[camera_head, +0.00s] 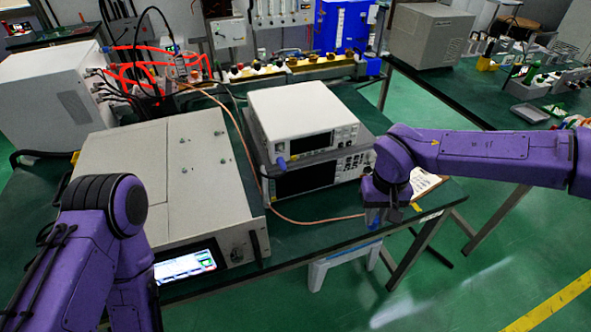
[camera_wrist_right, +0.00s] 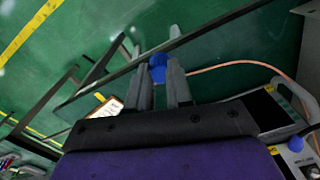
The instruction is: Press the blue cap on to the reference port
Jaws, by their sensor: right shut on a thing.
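The blue cap (camera_wrist_right: 157,66) is between the fingers of my right gripper (camera_wrist_right: 160,72) in the right wrist view, and the gripper is shut on it. In the head view my right gripper (camera_head: 374,218) points down over the front right edge of the table. Its fingers hide much of the cap there. A small blue round part (camera_head: 282,163) is at the lower left of the white instrument's front; I cannot tell whether it is the reference port. It also shows in the right wrist view (camera_wrist_right: 296,144). My left arm is at the lower left, with its gripper out of view.
The white instrument (camera_head: 300,112) sits on another instrument (camera_head: 305,180) with a dark screen. A large beige unit (camera_head: 165,180) stands to the left. A copper-coloured cable (camera_head: 310,221) runs across the green table to near my right gripper.

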